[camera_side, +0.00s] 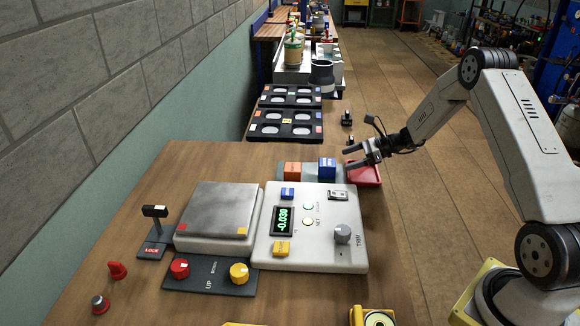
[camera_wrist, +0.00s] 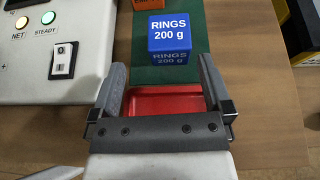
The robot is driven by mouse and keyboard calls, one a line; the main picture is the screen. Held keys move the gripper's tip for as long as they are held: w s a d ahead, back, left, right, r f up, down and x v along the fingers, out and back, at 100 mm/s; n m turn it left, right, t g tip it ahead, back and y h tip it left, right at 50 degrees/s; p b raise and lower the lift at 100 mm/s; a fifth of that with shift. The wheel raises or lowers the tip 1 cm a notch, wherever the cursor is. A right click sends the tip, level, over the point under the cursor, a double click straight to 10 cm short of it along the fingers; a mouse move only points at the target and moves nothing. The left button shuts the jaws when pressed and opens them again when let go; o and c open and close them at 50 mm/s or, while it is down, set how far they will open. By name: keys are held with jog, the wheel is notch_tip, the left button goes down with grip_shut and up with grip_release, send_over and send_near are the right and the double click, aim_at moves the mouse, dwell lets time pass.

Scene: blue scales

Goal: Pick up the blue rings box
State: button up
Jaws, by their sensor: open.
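The blue rings box (camera_side: 327,169) is a small cube standing on a dark green mat (camera_side: 309,171) behind the scale panel. In the wrist view the blue rings box (camera_wrist: 171,31) shows white "RINGS 200 g" lettering and lies just beyond my fingertips. My gripper (camera_side: 351,157) is open and empty, close to the right of the box in the side view. In the wrist view my gripper (camera_wrist: 160,65) has its two dark fingers spread over a red tray (camera_wrist: 140,104), with the box roughly in line with the gap. The gap between fingers and box in height is hard to tell.
An orange box (camera_side: 292,171) stands left of the blue one on the mat. The red tray (camera_side: 371,174) lies under my gripper. The scale's control panel (camera_side: 330,256) and metal plate (camera_side: 216,207) fill the table in front. Bare wood lies right of the mat in the wrist view.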

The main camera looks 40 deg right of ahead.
aim_at(329, 162)
jog(key=shift+w+d+m+t, duration=0.2)
jog(key=shift+d+m+t, duration=0.15)
jog(key=shift+d, duration=0.2)
jog(key=shift+x, duration=1.35)
jog(key=shift+f, duration=0.1)
jog(key=shift+x, duration=2.55)
jog(key=shift+a, duration=0.1)
grip_shut()
jog(key=shift+r, duration=0.25)
